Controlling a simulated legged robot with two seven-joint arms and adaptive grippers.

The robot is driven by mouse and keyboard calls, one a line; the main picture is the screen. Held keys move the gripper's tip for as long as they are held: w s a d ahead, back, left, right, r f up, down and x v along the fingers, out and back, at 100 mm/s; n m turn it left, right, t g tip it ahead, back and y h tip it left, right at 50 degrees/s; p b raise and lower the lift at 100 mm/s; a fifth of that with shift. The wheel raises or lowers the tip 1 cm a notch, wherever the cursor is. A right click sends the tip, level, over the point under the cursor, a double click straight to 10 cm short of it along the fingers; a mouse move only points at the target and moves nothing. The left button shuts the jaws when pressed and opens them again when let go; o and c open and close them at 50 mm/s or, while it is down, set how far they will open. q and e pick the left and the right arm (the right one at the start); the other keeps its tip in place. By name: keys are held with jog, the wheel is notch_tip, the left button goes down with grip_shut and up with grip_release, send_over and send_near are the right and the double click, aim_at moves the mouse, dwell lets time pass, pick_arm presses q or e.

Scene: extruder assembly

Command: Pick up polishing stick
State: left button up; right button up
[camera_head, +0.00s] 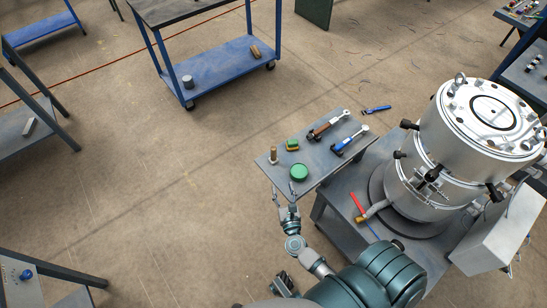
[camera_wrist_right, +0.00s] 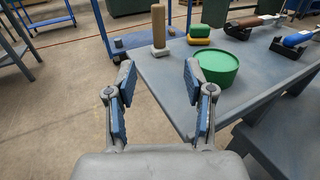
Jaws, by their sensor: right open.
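A brown wooden stick (camera_head: 273,155), which I take for the polishing stick, stands upright near the left edge of a small grey table (camera_head: 322,166). In the right wrist view the stick (camera_wrist_right: 158,28) has a wider lower part and stands beyond the gap between the fingers. My right gripper (camera_head: 291,189) is at the table's near left edge, apart from the stick. Its fingers (camera_wrist_right: 158,82) are spread open with nothing between them. My left gripper is not seen in either view.
A green round container (camera_head: 299,172) is close to the right gripper. A green and yellow block (camera_head: 292,144) and two tools, one brown-handled (camera_head: 327,124) and one blue-handled (camera_head: 350,140), lie farther along. A large metal vessel (camera_head: 457,150) stands at right.

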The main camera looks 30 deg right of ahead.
send_near(274, 156)
jog(key=x, duration=0.5)
jog(key=shift+d+r, duration=0.15)
jog(key=shift+r, duration=0.1)
jog(key=x, duration=0.5)
jog(key=shift+w+f, duration=0.25)
jog(key=shift+w, duration=0.1)
jog(key=shift+w+d, duration=0.1)
jog(key=shift+w, duration=0.15)
jog(key=shift+c, duration=0.7)
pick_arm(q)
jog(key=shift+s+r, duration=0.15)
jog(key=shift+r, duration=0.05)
pick_arm(e)
grip_shut()
